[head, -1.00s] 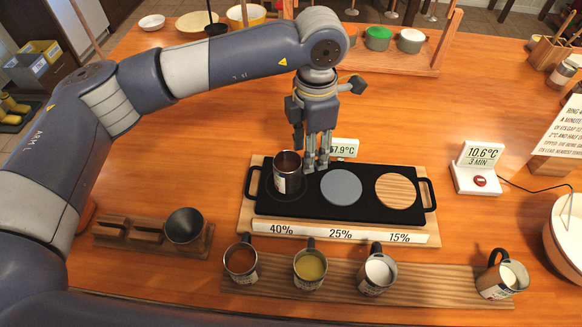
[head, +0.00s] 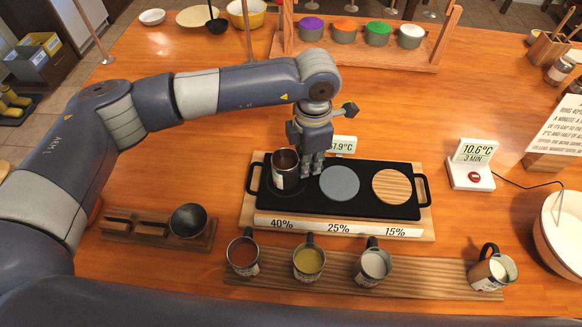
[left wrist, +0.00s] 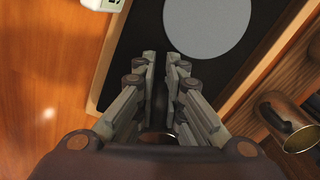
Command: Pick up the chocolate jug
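A metal jug (head: 282,178) with dark brown contents, apparently the chocolate jug, stands upright at the left end of the black tray (head: 371,212). My left gripper (head: 311,168) points down just right of the jug, its fingertips low over the tray at the jug's handle side. In the left wrist view the two fingers (left wrist: 161,72) are parallel with a narrow dark gap between them. Whether the black handle lies in that gap is hard to tell against the black tray. The jug's body is mostly hidden there. My right gripper is not in view.
Jugs with red-brown (head: 243,255), yellow (head: 308,262) and white (head: 373,266) contents stand on a front board; another white one (head: 492,270) is farther right. A dark bowl (head: 188,221) sits at left.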

